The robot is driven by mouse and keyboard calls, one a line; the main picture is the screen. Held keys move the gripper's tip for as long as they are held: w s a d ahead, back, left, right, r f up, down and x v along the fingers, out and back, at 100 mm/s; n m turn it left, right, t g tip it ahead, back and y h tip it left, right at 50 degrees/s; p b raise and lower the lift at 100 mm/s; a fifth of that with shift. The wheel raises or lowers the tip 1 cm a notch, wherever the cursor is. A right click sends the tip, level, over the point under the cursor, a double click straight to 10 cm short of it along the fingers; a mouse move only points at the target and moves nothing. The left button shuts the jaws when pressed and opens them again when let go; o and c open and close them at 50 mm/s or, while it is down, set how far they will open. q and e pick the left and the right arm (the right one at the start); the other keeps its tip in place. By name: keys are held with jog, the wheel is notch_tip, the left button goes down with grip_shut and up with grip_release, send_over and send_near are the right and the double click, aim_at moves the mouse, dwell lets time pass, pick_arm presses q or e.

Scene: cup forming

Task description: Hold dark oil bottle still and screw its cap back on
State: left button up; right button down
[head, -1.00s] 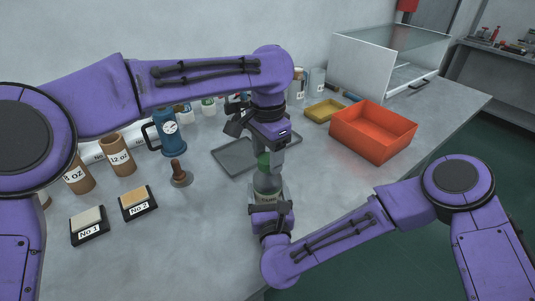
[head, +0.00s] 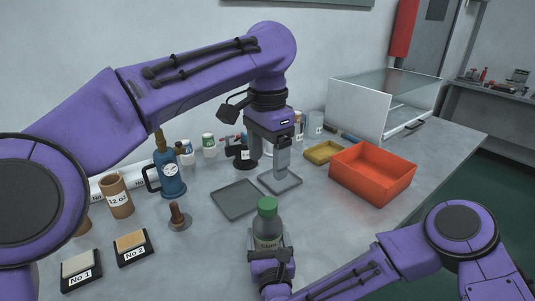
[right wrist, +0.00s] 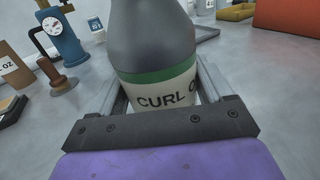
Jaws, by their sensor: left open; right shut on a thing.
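The dark oil bottle (head: 268,226) stands upright near the front of the table. Its green cap (head: 267,204) sits on its top. In the right wrist view the dark bottle (right wrist: 150,38) shows a green band and a pale label reading "CURL O"; its top is out of frame. My right gripper (head: 270,252) is shut on the bottle's lower part, one finger on each side in the right wrist view (right wrist: 158,98). My left gripper (head: 281,184) is open and empty, above and behind the bottle, apart from the cap.
An orange bin (head: 372,172) and a yellow tray (head: 323,152) are to the right.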

pick_arm(q)
jog(key=shift+r, duration=0.3)
pick_arm(e)
grip_release()
pick_arm(q)
jog(key=shift+f, duration=0.1)
pick_arm(e)
jog(key=shift+s, duration=0.1)
pick_arm(q)
notch_tip(320, 180, down, 3)
jog(key=b, duration=0.3)
jog(key=shift+f, duration=0.15)
pick_arm(e)
jog(key=s, duration=0.6)
jog(key=s+d, duration=0.1)
jog(key=s, duration=0.3)
jog(key=shift+d+f, duration=0.1)
jog(key=shift+s, duration=0.15)
